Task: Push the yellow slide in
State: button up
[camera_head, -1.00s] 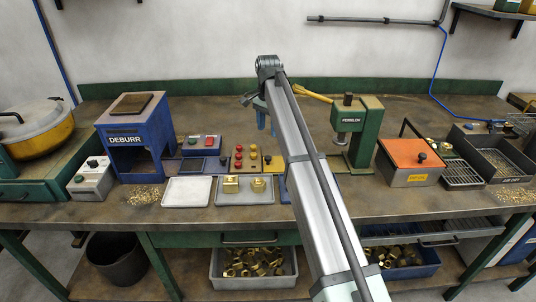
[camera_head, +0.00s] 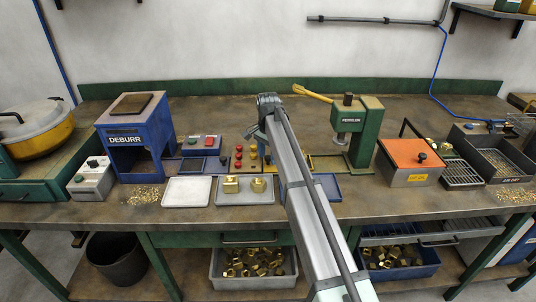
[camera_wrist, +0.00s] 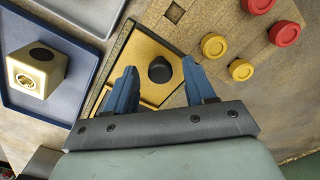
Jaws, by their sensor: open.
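The yellow slide (camera_wrist: 143,48) is a flat yellow plate in a dark-edged channel in the wrist view. A black round knob (camera_wrist: 160,69) stands up from it. My gripper (camera_wrist: 159,72) is open, with one blue finger on each side of the knob and gaps visible between. I cannot tell how far the fingertips are above the plate. In the head view my arm hides the gripper and most of the slide.
Beside the slide lie a blue tray (camera_wrist: 42,100) with a brass block (camera_wrist: 36,66) and a board with red (camera_wrist: 284,34) and yellow (camera_wrist: 214,46) pegs. The green press (camera_head: 367,130) with a yellow lever stands behind to the right.

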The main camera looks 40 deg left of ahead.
grip_shut()
dwell(0.5)
